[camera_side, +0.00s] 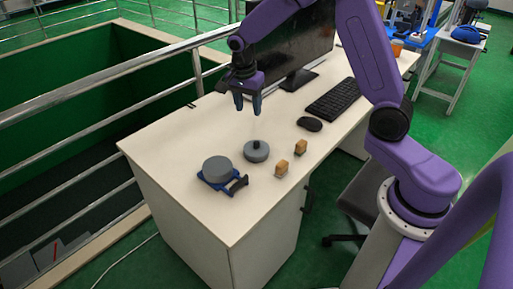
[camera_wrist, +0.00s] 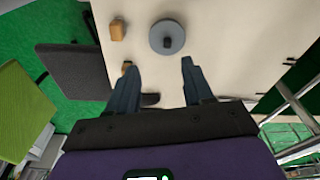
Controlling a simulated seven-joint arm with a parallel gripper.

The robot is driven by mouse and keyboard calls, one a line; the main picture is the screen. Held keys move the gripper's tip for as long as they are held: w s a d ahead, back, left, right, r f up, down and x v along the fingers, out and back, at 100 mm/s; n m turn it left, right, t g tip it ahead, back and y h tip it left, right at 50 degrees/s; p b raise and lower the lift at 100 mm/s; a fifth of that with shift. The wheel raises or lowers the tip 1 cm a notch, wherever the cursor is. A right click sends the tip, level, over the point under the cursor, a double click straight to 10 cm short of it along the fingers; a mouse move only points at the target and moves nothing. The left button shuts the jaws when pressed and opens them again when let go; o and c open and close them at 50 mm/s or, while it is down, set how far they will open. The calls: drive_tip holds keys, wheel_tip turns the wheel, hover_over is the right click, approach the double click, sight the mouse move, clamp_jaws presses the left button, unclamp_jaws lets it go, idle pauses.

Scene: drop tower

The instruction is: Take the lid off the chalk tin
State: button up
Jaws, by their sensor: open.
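A round grey disc with a dark upright knob (camera_side: 256,152), which looks like the lid, rests on the white desk. It also shows in the wrist view (camera_wrist: 156,34), just beyond my fingertips. A grey cylinder (camera_side: 217,168), which looks like the chalk tin, sits apart from it to the left in a blue holder (camera_side: 213,185) with a dark handle. Its top looks flat and has no knob; I cannot tell if it is open. My gripper (camera_side: 248,110) is open and empty above the desk, higher than the knobbed disc. Its two fingers (camera_wrist: 159,66) are apart and touch nothing.
Two small tan blocks (camera_side: 281,168) (camera_side: 300,147) stand right of the knobbed disc. A mouse (camera_side: 309,124), a keyboard (camera_side: 335,98) and a monitor (camera_side: 290,50) are farther back on the desk (camera_side: 185,135). A metal railing (camera_side: 110,78) runs along the left side.

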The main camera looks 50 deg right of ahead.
drive_tip(key=w+d+f+m, duration=0.1)
drive_tip(key=w+d+m, duration=0.1)
drive_tip(key=d, duration=0.1)
drive_tip(key=m, duration=0.1)
hover_over(256, 142)
drive_tip(key=a, duration=0.1)
wheel_tip(256, 142, down, 13)
drive_tip(key=shift+r, duration=0.1)
drive_tip(key=shift+d+f, duration=0.2)
drive_tip(key=shift+f, duration=0.65)
drive_tip(key=shift+d+f, duration=0.15)
drive_tip(key=shift+f, duration=0.7)
drive_tip(key=shift+d+f, duration=0.2)
drive_tip(key=shift+f, duration=0.65)
clamp_jaws()
